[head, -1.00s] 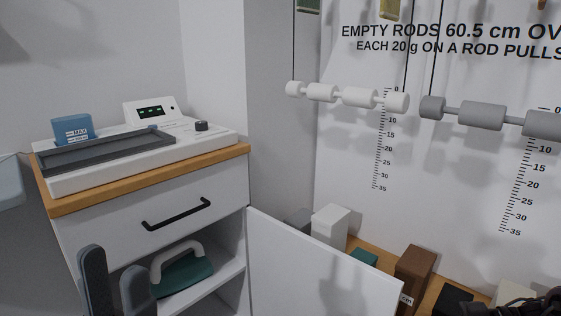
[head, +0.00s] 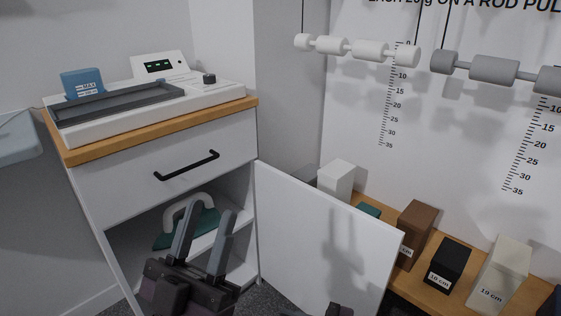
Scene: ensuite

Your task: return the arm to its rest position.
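My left gripper (head: 205,238) is in the lower left of the head view, in front of the open lower compartment of the white cabinet (head: 165,177). Its two grey fingers point up and stand apart, with nothing between them that I can see gripped. Behind the fingers, a green object with a white handle (head: 178,240) sits on the cabinet shelf, partly hidden by the gripper. Only a small dark part of what may be my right arm shows at the bottom edge; its gripper fingers are not visible.
The cabinet door (head: 325,235) stands open to the right of my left gripper. A device with a tray (head: 120,104) is on the cabinet top. Labelled blocks, including a black block (head: 448,264), stand on a wooden shelf at right. Rods with weights (head: 493,70) hang above.

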